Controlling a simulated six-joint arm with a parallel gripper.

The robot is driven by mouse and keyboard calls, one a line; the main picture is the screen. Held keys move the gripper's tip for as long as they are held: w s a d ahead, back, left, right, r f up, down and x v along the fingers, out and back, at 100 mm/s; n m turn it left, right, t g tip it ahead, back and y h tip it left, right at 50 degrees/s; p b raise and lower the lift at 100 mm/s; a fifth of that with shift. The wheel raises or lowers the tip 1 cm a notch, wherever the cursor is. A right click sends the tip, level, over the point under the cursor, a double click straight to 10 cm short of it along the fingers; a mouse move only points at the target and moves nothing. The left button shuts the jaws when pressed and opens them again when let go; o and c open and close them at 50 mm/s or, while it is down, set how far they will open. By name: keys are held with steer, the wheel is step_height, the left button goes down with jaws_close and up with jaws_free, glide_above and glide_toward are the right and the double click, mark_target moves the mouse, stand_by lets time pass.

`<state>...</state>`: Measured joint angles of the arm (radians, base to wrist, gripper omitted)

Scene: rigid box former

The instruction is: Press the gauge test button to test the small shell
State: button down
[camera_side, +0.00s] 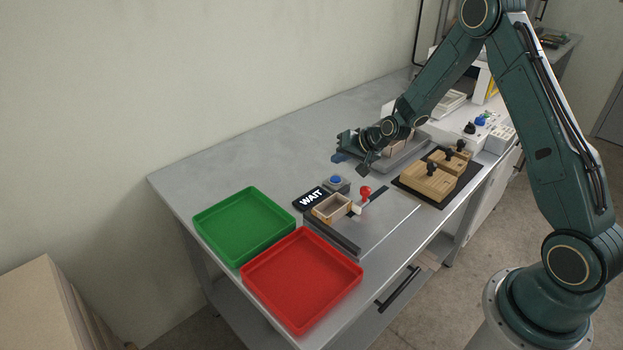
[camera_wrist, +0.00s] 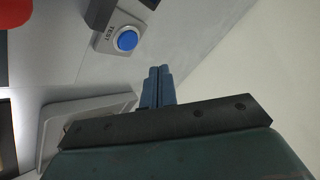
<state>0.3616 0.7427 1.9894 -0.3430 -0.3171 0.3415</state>
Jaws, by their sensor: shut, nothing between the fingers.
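The gauge test button (camera_side: 336,180) is a blue dome on a small grey box behind the gauge. In the wrist view the blue button (camera_wrist: 127,40) sits beside the word TEST, up and left of my fingertips. My gripper (camera_side: 340,157) is shut and empty, above and apart from the button. Its closed blue fingers (camera_wrist: 159,72) show in the wrist view. The small shell (camera_side: 327,211), an open tan box, sits on the gauge beside a red-knobbed lever (camera_side: 365,191). The dark display (camera_side: 312,198) reads WAIT.
A green tray (camera_side: 205,239) and a red tray (camera_side: 288,324) stand at the near left end of the bench. Wooden blocks (camera_side: 428,182) with black knobs lie on a dark mat to the right. A grey tray (camera_wrist: 52,112) lies below left in the wrist view. The back left bench is clear.

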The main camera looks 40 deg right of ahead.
mark_target(339, 180)
steer(key=shift+f, duration=1.85)
steer(key=shift+f, duration=0.15)
stand_by(0.7)
steer(key=shift+f, duration=0.25)
steer(key=shift+f, duration=0.5)
stand_by(1.0)
steer(key=shift+r, duration=0.9)
stand_by(0.3)
steer(key=shift+r, duration=2.5)
